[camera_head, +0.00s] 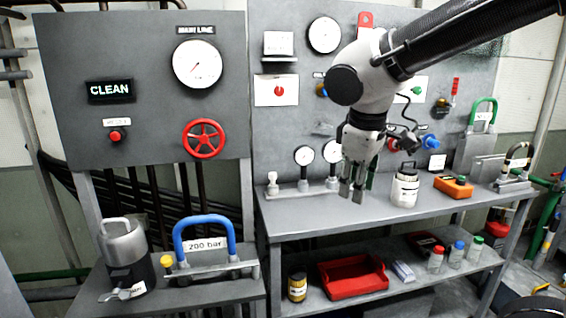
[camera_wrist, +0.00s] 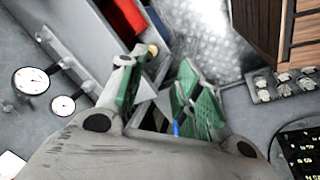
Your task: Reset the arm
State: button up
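My gripper (camera_head: 352,192) hangs at the end of my arm, pointing down over the bench top, just left of a white jar (camera_head: 405,186). In the wrist view my gripper's two green-padded fingers (camera_wrist: 158,80) stand apart with a gap between them. No held object can be made out in the gap. My arm reaches in from the upper right, in front of the grey panel (camera_head: 285,140), and hides part of it.
The workbench (camera_head: 310,218) also bears small gauges (camera_head: 304,156) and an orange box (camera_head: 453,187). A red tray (camera_head: 352,278) and several bottles sit on its lower shelf. A blue-handled block (camera_head: 205,245) and metal canister (camera_head: 122,243) stand at left. A red valve wheel (camera_head: 204,139) projects from the left panel.

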jog(key=s+d+m, duration=0.5)
jog(key=s+d, duration=0.1)
jog(key=d, duration=0.5)
jog(key=s+d+f+m+t, duration=0.1)
jog(key=s+d+m, duration=0.4)
jog(key=d, duration=0.5)
jog(key=shift+s+d+m+y, duration=0.3)
jog(key=shift+s+d, duration=0.1)
jog(key=shift+s, duration=0.6)
jog(key=shift+f, duration=0.1)
